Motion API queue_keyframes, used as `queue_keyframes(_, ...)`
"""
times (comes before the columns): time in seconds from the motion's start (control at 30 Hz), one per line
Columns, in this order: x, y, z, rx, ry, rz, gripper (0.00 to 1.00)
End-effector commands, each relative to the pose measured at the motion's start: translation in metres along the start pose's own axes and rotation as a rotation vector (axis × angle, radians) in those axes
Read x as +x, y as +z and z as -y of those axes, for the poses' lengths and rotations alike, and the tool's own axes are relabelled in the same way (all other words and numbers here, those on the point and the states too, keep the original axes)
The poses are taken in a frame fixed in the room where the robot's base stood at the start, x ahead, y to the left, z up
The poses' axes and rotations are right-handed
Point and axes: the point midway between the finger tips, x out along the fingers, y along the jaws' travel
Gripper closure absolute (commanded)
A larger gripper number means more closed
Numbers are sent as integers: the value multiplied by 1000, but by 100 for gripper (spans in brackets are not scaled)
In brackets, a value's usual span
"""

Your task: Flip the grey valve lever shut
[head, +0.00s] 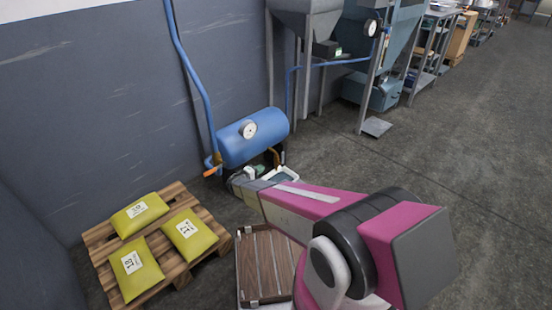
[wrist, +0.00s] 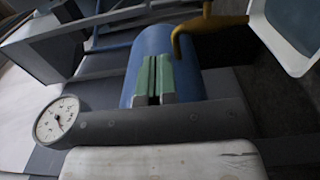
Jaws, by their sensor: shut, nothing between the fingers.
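The blue tank (head: 254,138) with a white dial gauge (head: 249,130) stands by the wall. The tank also shows in the wrist view (wrist: 140,62), behind my fingertips. My gripper (wrist: 154,80) has its two green fingertips together, with nothing between them. In the head view my arm reaches to just below the tank, where my gripper is small and partly hidden. A yellow-orange lever (wrist: 208,24) hangs beyond my fingertips, to their upper right and apart from them. An orange handle (head: 212,171) sits at the tank's left end. I cannot make out a grey lever.
A white-framed panel (head: 281,174) lies right of my gripper, close to it. A wooden pallet (head: 180,282) with yellow bags (head: 187,233) is at lower left. A brown slatted case (head: 262,262) is beside it. Grey machine legs (head: 366,98) stand behind; the floor at right is open.

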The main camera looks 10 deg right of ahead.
Motion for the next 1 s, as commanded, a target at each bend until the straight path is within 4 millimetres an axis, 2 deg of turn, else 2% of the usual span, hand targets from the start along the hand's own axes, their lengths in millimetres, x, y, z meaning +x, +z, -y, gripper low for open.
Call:
queue_keyframes(0.33, 1, 0, 0, 0, 1, 0, 100)
queue_keyframes(0.47, 10, 0, 0, 0, 1, 1, 100)
queue_keyframes(1.0, 106, 0, 0, 0, 0, 2, 100)
